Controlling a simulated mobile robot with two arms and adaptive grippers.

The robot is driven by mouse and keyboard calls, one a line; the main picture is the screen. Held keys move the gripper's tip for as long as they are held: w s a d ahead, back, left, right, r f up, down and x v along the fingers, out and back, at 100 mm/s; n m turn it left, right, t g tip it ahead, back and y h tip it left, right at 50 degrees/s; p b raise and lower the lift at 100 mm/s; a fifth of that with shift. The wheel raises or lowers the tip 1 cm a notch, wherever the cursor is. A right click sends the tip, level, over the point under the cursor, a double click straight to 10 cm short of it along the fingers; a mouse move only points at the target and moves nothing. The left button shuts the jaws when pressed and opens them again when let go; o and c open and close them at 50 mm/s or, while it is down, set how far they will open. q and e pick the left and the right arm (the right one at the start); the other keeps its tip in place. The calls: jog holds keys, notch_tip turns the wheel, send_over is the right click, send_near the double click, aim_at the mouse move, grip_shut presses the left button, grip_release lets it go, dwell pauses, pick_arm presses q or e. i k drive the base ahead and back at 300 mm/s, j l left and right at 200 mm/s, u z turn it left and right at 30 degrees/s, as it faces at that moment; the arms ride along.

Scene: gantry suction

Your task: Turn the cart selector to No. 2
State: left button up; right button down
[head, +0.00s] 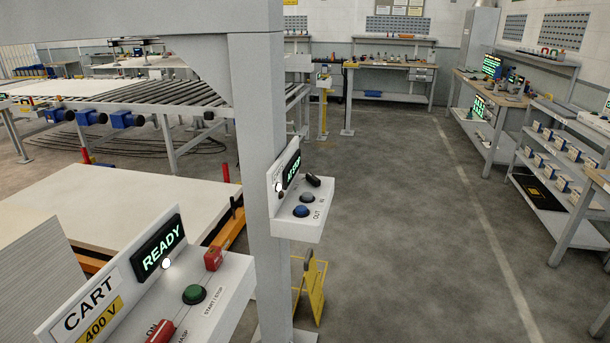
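A white control box marked CART 400 V (92,309) stands at the lower left, partly cut off by the bottom edge. Its display (159,248) reads READY in green. I cannot make out a No. 2 mark. Neither gripper is in view.
The grey post (258,130) stands upright in front of me. A pale sheet stack (120,203) and roller conveyor (190,92) lie to the left. A yellow stand (313,285) is beside the post. Shelves (555,150) line the right; the floor (400,200) between is clear.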

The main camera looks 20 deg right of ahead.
aim_at(314, 180)
jog(key=i+l+u, duration=0.15)
jog(key=l, duration=0.2)
jog(key=i+l+u, duration=0.3)
jog(key=l, duration=0.45)
jog(key=i+l+u, duration=0.15)
jog(key=l, duration=0.3)
jog(key=i+l+u, duration=0.15)
jog(key=l, duration=0.25)
jog(key=i+l+u, duration=0.15)
jog(key=l, duration=0.3)
jog(key=i+l+u, duration=0.15)
jog(key=l, duration=0.3)
jog(key=k, duration=0.05)
